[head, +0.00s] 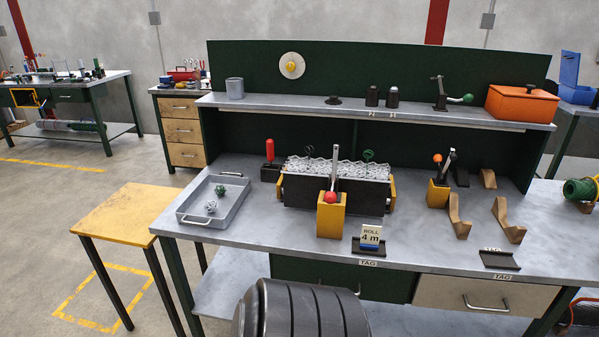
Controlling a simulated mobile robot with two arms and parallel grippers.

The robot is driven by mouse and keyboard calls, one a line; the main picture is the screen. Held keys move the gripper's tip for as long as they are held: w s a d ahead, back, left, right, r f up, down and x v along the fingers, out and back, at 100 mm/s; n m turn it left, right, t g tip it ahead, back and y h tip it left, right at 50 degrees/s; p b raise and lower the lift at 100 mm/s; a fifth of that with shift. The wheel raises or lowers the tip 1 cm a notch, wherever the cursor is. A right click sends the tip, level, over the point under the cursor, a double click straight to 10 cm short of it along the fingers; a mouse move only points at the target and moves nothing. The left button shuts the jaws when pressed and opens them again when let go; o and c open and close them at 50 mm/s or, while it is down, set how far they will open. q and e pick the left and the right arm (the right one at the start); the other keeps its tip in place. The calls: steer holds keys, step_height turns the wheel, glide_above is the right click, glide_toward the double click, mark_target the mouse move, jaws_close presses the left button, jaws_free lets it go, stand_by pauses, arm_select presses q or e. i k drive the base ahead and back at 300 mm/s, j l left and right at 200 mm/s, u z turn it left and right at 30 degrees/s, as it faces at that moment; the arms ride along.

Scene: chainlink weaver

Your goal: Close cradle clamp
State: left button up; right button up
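A yellow clamp block (437,195) with an orange-tipped lever and a dark upright handle stands at the right of the bench. Several curved wooden cradle pieces (459,217) stand beside it, with nothing lying on them. A second yellow block (331,219) with a red ball and an upright silver lever stands in front of a dark trough (300,193). The trough has yellow ends and silver chain-link mesh (340,169) along its top. I cannot tell which lever block is the cradle clamp, or whether either is closed. Neither gripper is in view.
A grey tray (240,201) with small wire pieces sits at the left of the bench (400,250). A "ROLL 4 m" card (370,238) stands near the front edge. A shelf (300,104) overhangs the back. A yellow-topped stool (127,211) stands left.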

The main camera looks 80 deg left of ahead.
mark_target(331, 197)
steer(key=u, duration=2.45)
